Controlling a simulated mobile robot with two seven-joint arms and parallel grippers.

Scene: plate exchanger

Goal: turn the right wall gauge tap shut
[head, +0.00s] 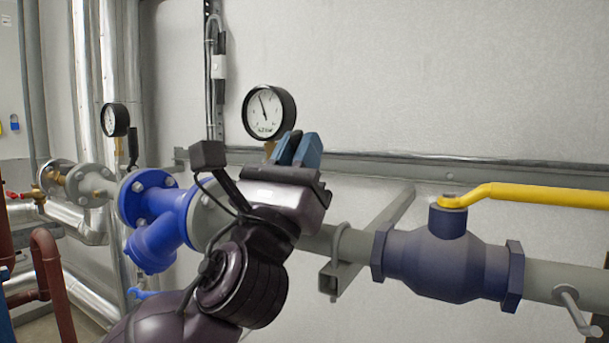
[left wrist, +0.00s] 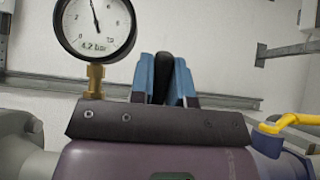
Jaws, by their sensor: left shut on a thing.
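The right wall gauge (head: 268,112) is a round white dial with a black rim, in the middle of the head view. It also shows at the upper left of the left wrist view (left wrist: 96,24), reading about 4.2 bar. Its brass stem (left wrist: 95,80) runs down behind my gripper. My left gripper (head: 297,150) is just below and right of the dial. In the left wrist view its blue fingers (left wrist: 164,80) are shut on an upright black tap handle (left wrist: 164,70). The tap body is hidden behind the gripper. My right gripper is not in view.
A blue valve body (head: 160,220) sits on the pipe to the left. A dark blue ball valve (head: 447,262) with a long yellow lever (head: 540,194) is to the right. A second gauge (head: 115,120) is at the left. A grey rail (head: 470,166) runs along the wall.

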